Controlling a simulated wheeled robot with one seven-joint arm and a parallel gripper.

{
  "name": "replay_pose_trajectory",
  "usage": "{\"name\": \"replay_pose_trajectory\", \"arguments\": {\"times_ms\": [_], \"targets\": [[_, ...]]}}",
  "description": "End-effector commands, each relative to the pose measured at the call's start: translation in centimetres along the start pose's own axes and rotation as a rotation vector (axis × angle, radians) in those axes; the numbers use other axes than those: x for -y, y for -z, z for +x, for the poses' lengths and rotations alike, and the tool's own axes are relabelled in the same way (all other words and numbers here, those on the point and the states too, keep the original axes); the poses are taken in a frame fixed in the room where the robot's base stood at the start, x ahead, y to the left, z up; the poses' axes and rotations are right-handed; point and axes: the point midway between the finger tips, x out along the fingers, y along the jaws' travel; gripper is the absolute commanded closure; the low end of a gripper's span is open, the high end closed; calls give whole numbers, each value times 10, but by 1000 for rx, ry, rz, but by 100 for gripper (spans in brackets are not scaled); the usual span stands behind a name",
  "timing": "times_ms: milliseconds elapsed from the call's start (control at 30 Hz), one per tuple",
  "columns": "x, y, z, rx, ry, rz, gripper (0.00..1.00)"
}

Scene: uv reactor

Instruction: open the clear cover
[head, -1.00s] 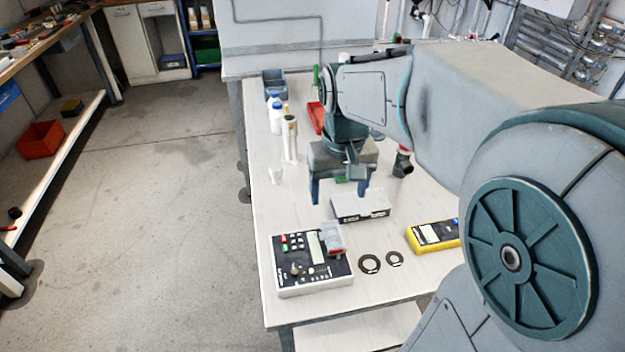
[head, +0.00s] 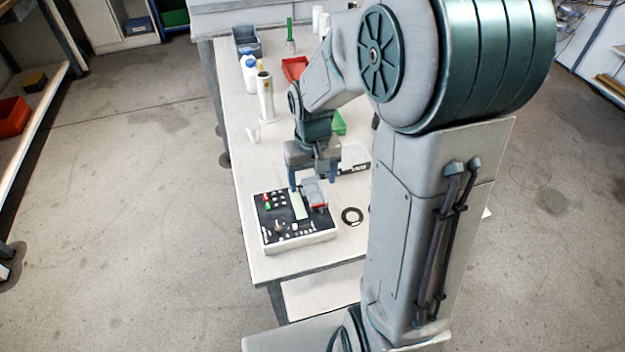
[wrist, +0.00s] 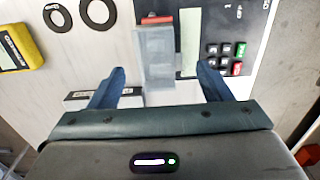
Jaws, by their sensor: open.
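The control box (head: 292,240) stands on the near end of the white table, with a black panel of buttons and a display. Its clear cover (head: 314,190) sits at the panel's back right, with a red part under its front end. In the wrist view the clear cover (wrist: 155,55) lies between my two blue fingertips, nearer the left one. My gripper (head: 313,180) points down over the back edge of the box, open and empty. My gripper (wrist: 160,72) shows no clear contact with the cover; its height above it is hard to judge.
A grey-white box (head: 354,158) stands just behind, close to my gripper. Black rings (wrist: 98,12) and a yellow meter (wrist: 18,45) lie beside the control box. Bottles (head: 265,97), a white cup (head: 254,134) and a red tray (head: 295,68) stand farther back.

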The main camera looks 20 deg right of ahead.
Motion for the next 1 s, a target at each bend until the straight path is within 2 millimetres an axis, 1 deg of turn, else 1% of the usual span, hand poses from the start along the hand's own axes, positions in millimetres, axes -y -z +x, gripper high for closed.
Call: {"name": "replay_pose_trajectory", "arguments": {"times_ms": [33,133,433,467,500,567,600,633,867,1000], "targets": [[0,0,6,2,0,0,28],[0,0,12,0,0,0,28],[0,0,14,-1,0,0,28],[0,0,14,-1,0,0,31],[0,0,14,-1,0,0,42],[0,0,14,-1,0,0,59],[0,0,14,-1,0,0,70],[0,0,14,-1,0,0,73],[0,0,13,-1,10,1,73],[-2,0,12,-1,45,4,73]]}}
